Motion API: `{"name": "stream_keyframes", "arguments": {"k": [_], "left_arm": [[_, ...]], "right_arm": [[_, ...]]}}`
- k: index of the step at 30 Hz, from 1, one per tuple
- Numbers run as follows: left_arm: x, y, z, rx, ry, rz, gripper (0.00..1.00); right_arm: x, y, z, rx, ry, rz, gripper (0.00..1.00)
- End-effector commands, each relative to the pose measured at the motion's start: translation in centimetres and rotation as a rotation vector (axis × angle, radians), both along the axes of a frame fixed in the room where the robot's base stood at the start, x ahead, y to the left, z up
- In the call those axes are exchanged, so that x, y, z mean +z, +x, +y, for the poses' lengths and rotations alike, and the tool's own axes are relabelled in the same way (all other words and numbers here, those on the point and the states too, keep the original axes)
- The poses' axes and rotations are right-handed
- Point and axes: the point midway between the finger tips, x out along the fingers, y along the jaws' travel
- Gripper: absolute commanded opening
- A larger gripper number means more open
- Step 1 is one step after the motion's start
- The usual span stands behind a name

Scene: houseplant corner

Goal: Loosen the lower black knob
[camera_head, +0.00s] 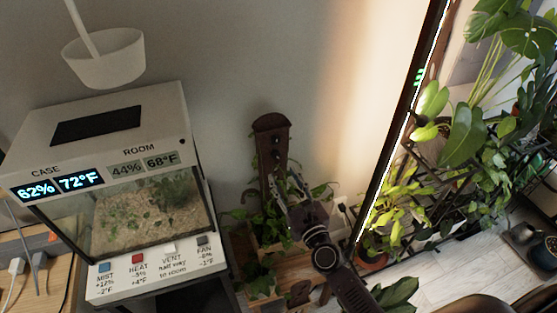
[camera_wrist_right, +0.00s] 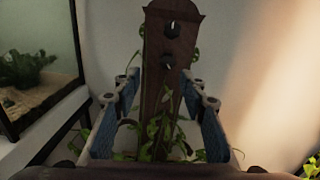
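A dark wooden post with a rounded top (camera_head: 271,124) stands against the wall; it also shows in the right wrist view (camera_wrist_right: 168,45). It carries two black knobs, an upper knob (camera_wrist_right: 172,28) and a lower knob (camera_wrist_right: 167,62). My right gripper (camera_head: 290,183) is in front of the post, below the knobs in the head view. In the right wrist view its two fingers (camera_wrist_right: 160,80) are spread on either side of the post, with nothing held between them. The lower knob appears just beyond the fingertips, apart from them. My left gripper is not in view.
A glass terrarium case (camera_head: 150,215) with displays and buttons stands left of the post. Vine leaves (camera_head: 262,275) hang around the post's lower part. A dark framed panel with a lit edge (camera_head: 405,130) and potted plants (camera_head: 400,195) are to the right.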

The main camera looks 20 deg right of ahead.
Motion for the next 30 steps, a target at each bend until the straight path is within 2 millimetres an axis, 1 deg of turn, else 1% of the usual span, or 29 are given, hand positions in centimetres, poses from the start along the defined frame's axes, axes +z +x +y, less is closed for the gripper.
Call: {"name": "stream_keyframes", "arguments": {"k": [2, 5, 8, 15, 18, 23, 30], "left_arm": [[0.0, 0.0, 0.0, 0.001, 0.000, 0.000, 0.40], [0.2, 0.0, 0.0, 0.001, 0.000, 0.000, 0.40], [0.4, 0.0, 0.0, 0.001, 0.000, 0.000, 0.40], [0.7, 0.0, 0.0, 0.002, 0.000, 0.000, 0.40], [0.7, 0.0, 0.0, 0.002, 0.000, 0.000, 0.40], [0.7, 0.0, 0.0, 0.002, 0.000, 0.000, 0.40], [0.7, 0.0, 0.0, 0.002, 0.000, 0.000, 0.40]], "right_arm": [[-0.2, 0.4, -0.8, -0.030, 0.056, 0.000, 0.39], [-0.1, 1.1, -1.0, -0.041, 0.077, -0.002, 0.39], [0.0, 2.3, -1.0, -0.040, 0.075, -0.003, 0.39], [0.0, 6.0, -0.8, -0.038, 0.072, -0.002, 0.39], [-0.1, 7.1, -0.8, -0.038, 0.072, -0.003, 0.39], [-0.1, 8.0, -0.7, -0.038, 0.071, -0.002, 0.39], [-0.2, 8.1, -0.7, -0.038, 0.071, -0.001, 0.39]]}}
